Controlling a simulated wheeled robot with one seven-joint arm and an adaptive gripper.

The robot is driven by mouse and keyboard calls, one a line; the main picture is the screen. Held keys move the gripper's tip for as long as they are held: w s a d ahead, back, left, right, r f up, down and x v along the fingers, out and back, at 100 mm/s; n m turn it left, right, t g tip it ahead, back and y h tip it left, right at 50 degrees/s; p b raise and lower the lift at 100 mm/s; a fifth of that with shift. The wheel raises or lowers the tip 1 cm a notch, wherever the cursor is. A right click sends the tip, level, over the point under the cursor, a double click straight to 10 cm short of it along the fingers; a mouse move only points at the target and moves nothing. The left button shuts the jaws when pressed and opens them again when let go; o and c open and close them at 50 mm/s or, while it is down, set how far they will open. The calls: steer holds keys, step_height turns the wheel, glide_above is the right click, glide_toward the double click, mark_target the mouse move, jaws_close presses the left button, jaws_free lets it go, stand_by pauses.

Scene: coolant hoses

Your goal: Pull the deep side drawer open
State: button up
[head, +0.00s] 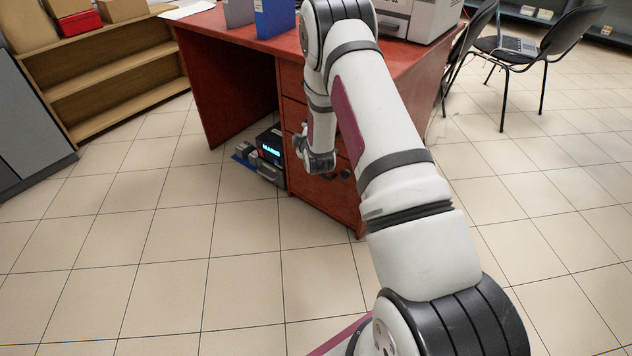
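The red desk (405,62) has a stack of drawers on its side facing me. The deep drawer (325,198) is the lowest front, and it looks closed, flush with the desk. My arm crosses in front of the drawers and covers much of them. My gripper (332,176) is low in front of the deep drawer, close to a dark handle (346,173). The wrist hides most of the gripper. I cannot tell whether the fingers touch the handle or whether they are open or shut.
A black device with a lit display (270,150) stands on the floor under the desk, left of the drawers. A wooden shelf (120,75) is at the left, and black chairs (545,50) are at the right. The tiled floor before the desk is clear.

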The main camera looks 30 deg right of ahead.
steer(key=s+d+f+n+t+h+b, duration=0.1)
steer(key=s+d+f+b, duration=0.2)
steer(key=f, duration=0.9)
steer(key=s+f+n+t+h+b, duration=0.15)
steer(key=s+f+b, duration=0.3)
steer(key=f, duration=0.75)
steer(key=shift+g+y, duration=0.25)
steer(key=shift+y, duration=0.1)
steer(key=b+x, duration=0.4)
steer(key=x, duration=0.9)
steer(key=shift+w+d+r+b, duration=0.15)
steer(key=shift+d+b, duration=0.1)
steer(key=shift+b, duration=0.15)
jaws_close()
